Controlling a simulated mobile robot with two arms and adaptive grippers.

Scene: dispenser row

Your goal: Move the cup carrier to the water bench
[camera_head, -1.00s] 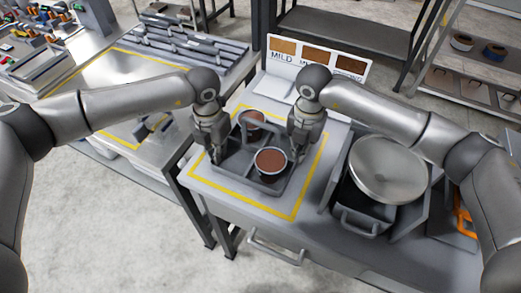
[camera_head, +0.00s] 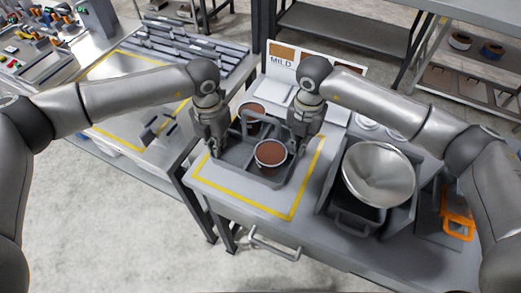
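The cup carrier (camera_head: 235,156) is a grey tray with an upright handle at the middle front bench (camera_head: 230,200). It holds two cups with brown contents: a front cup (camera_head: 270,155) and a back cup (camera_head: 251,111). My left gripper (camera_head: 217,150) is at the carrier's left side and my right gripper (camera_head: 297,147) is at its right side. Both seem shut on its sides, though the fingertips are small and partly hidden. I cannot tell whether the carrier touches the bench. Which bench is the water bench is not marked in view.
A yellow outline surrounds the carrier's place. A bench to the left (camera_head: 150,85) has another yellow outline, grey racks and a small dark object (camera_head: 158,130). A metal bowl (camera_head: 378,172) stands at the right, near an orange-handled item (camera_head: 458,222). A sign board reading MILD stands behind.

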